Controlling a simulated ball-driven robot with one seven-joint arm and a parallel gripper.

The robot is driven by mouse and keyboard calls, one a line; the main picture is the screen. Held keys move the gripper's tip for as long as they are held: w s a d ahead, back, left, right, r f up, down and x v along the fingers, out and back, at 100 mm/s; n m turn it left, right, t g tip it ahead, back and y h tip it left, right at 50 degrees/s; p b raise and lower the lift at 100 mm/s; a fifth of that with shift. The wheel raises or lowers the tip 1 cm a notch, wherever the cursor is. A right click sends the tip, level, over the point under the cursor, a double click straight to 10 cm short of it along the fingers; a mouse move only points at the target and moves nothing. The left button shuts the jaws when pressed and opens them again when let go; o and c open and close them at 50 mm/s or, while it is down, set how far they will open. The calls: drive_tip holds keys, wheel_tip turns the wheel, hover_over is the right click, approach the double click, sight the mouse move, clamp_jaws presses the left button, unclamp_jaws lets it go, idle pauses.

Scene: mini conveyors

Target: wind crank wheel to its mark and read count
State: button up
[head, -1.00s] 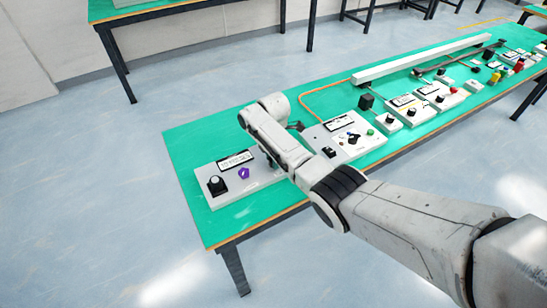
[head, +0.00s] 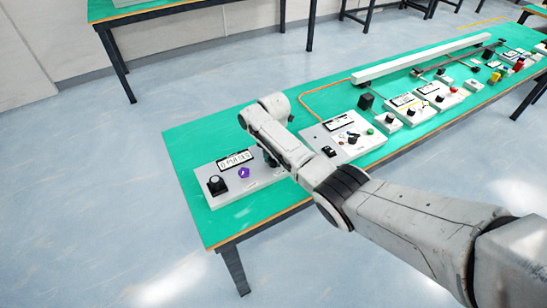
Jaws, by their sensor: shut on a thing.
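A grey panel (head: 215,202) lies at the near left end of the green bench. It carries a white display (head: 235,160) with small dark digits too blurred to read surely, a black knob (head: 217,185) and a purple knob (head: 244,172). My arm crosses over the panel's right end. A dark piece of my gripper (head: 269,158) shows low at the arm's left side, over that end. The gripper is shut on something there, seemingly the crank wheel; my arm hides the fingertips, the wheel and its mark.
A second panel (head: 365,149) with a display, a black switch and a green button sits right of my arm. More control boxes (head: 421,109) line the bench, with a long white rail (head: 420,61) behind them. The bench (head: 185,150) is bare left of the first panel.

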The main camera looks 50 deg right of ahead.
sight(273, 159)
drive_tip(key=shift+w, duration=0.1)
idle(0.3)
drive_tip(key=o, duration=1)
drive_tip(key=shift+o, duration=0.2)
drive_tip(key=shift+r, duration=0.1)
wheel_tip(273, 159, up, 11)
drive_tip(key=shift+a+f, duration=0.1)
drive_tip(key=shift+f, duration=0.15)
drive_tip(key=s+a+f+m+y, duration=0.1)
drive_tip(key=s+a+f+m, duration=0.4)
drive_tip(key=s+a, duration=0.25)
drive_tip(key=s+a+f+m, duration=0.5)
drive_tip(key=s+a, duration=0.1)
drive_tip(key=a, duration=0.3)
drive_tip(key=s+r+m+t+h, duration=0.1)
drive_tip(key=s+r+m, duration=0.1)
drive_tip(key=s+m, duration=1)
drive_tip(key=s, duration=0.9)
drive_tip(key=shift+s+a+m, duration=0.2)
drive_tip(key=shift+s+m, duration=0.05)
drive_tip(key=shift+m, duration=0.05)
